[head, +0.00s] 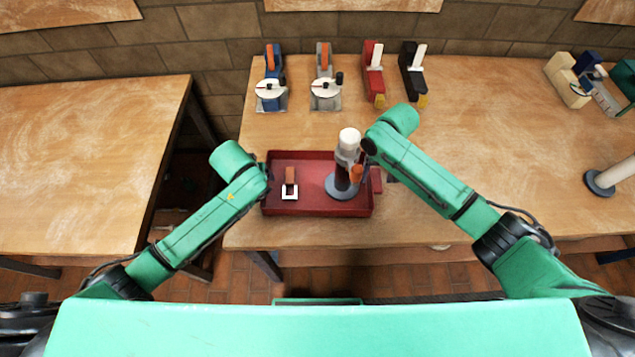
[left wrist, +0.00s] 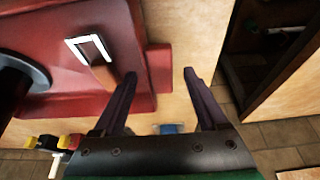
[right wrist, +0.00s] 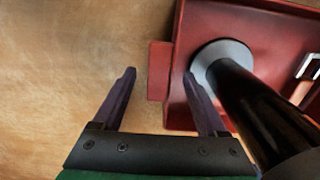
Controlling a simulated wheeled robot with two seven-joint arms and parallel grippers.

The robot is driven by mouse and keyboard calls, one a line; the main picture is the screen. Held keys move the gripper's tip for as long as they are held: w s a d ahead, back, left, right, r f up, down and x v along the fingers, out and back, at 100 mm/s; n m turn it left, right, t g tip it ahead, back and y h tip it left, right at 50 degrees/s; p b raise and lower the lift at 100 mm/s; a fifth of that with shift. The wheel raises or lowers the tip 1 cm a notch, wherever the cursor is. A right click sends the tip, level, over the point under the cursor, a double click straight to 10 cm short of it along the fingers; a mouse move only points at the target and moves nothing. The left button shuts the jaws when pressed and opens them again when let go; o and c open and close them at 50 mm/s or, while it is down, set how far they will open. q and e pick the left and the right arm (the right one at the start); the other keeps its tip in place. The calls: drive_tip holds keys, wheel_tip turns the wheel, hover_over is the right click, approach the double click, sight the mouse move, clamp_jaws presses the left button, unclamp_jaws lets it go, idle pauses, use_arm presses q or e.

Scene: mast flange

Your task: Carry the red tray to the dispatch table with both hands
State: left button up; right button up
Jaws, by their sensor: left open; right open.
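The red tray (head: 318,209) lies flat on the wooden table, near its front edge. In it stand a dark post with a white top (head: 349,140) on a grey round base, and a small orange-handled piece with a white frame (head: 289,190). My left gripper (left wrist: 159,73) is open at the tray's left end, its fingers either side of the red end handle (left wrist: 158,62). My right gripper (right wrist: 159,73) is open at the right end, its fingers either side of the other handle (right wrist: 158,70). In the head view my arms hide both fingertip pairs. Neither gripper holds anything.
A second wooden table (head: 85,150) stands to the left across a gap; which table is the dispatch table is not marked. Several clamp-like tools (head: 325,80) stand along the back. A white cylinder on a dark base (head: 612,174) lies at far right.

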use_arm(q)
drive_tip(key=shift+f, duration=0.1)
use_arm(e)
drive_tip(key=shift+s, duration=0.1)
use_arm(q)
clamp_jaws()
use_arm(e)
clamp_jaws()
drive_tip(key=shift+r, duration=0.1)
